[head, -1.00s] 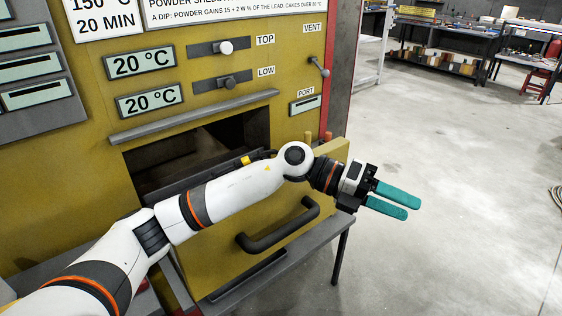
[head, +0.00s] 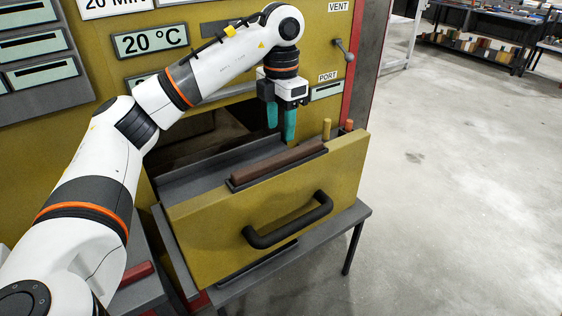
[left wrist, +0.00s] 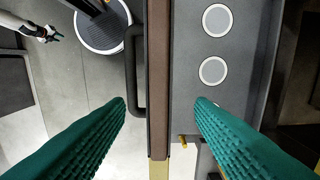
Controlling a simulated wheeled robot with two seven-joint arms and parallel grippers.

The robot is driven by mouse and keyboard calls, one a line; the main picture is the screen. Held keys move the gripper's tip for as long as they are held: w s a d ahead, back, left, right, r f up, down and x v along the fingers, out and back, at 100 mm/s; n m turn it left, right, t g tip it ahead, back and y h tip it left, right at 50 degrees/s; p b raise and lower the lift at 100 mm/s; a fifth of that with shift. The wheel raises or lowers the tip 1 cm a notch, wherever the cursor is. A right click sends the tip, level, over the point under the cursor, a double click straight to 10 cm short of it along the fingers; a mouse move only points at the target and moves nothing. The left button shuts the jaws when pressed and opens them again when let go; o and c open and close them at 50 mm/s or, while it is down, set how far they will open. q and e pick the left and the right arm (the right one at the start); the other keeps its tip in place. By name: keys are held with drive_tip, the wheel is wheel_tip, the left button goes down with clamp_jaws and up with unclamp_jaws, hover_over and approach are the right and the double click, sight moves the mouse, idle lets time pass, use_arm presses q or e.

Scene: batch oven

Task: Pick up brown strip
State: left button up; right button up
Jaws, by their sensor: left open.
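The brown strip (head: 278,163) lies lengthwise along the top edge of the yellow oven drawer front (head: 340,170), in a dark holder. In the left wrist view the strip (left wrist: 158,75) runs up and down the middle. My left gripper (head: 281,128) points down just above the strip and is open and empty. In the left wrist view its teal fingers (left wrist: 160,104) lie on either side of the strip in the picture, apart from it. My right gripper (left wrist: 55,36) seems to show small at the upper left of that view; its jaws are too small to judge.
The drawer's black handle (head: 290,222) sticks out in front. A yellow peg (head: 327,129) and an orange peg (head: 349,125) stand at the drawer's right end. The grey drawer tray (left wrist: 225,120) has round pale discs. Open floor lies to the right.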

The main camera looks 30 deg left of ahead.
sight(280, 156)
use_arm(q)
wheel_tip(280, 156, down, 2)
drive_tip(key=shift+w+f, duration=0.1)
drive_tip(key=shift+f, duration=0.05)
drive_tip(key=shift+s+f+p, duration=0.2)
drive_tip(key=shift+f+p, duration=0.25)
drive_tip(key=shift+f, duration=0.05)
wheel_tip(280, 156, down, 4)
drive_tip(key=shift+s+r+p, duration=0.1)
drive_tip(key=shift+r+p, duration=0.15)
drive_tip(key=shift+p, duration=0.65)
drive_tip(key=shift+f, duration=0.35)
clamp_jaws()
